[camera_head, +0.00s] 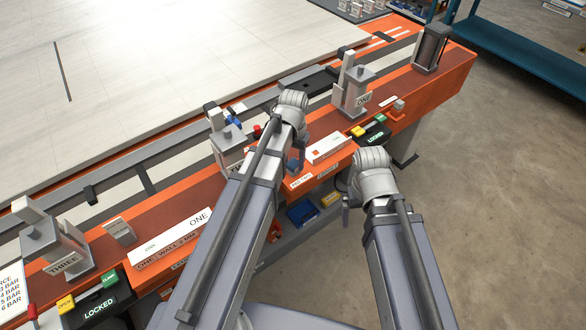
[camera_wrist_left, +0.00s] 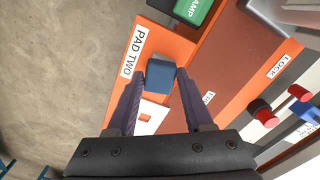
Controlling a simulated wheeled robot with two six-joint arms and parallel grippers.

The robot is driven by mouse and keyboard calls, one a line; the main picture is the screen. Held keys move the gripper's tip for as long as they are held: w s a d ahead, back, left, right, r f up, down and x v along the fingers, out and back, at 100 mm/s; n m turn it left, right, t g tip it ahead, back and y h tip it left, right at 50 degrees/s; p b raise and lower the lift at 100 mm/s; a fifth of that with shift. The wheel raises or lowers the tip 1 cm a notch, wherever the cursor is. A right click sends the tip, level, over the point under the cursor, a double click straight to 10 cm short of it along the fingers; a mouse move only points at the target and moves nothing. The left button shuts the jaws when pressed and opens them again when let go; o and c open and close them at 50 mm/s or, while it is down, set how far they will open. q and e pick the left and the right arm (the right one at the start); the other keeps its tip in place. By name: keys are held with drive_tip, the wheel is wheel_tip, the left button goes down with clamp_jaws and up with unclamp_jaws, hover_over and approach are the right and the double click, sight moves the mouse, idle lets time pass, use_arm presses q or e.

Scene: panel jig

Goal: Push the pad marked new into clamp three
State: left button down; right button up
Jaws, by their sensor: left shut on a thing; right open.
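My left gripper (camera_wrist_left: 163,84) is shut on a small blue block (camera_wrist_left: 158,68), beside the PAD TWO label (camera_wrist_left: 132,51) on the orange rail. In the head view the blue block (camera_head: 293,166) shows just below my left wrist. No mark can be read on it, so I cannot tell if it is the new pad. Clamp three (camera_head: 62,252), a grey clamp labelled THREE, stands at the far left of the rail. A small grey labelled block (camera_head: 119,232) sits to its right; its lettering is too small to read. My right gripper (camera_head: 348,190) is open and empty, off the front edge.
Clamp one (camera_head: 355,92) stands right of my left wrist; another clamp (camera_head: 226,145) is partly behind my left arm. Button boxes reading LOCKED (camera_head: 98,302) line the front.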

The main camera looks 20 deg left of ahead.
use_arm(q)
drive_tip(key=shift+f+b, duration=0.35)
drive_tip(key=shift+f, duration=0.15)
drive_tip(key=shift+c, duration=1.1)
unclamp_jaws()
drive_tip(key=shift+r, duration=0.2)
wheel_tip(320, 180, up, 9)
drive_tip(key=p, duration=0.9)
drive_tip(key=shift+f, duration=0.1)
drive_tip(key=shift+f, duration=0.15)
wheel_tip(320, 180, down, 8)
drive_tip(key=b, duration=0.8)
drive_tip(key=shift+r, duration=0.2)
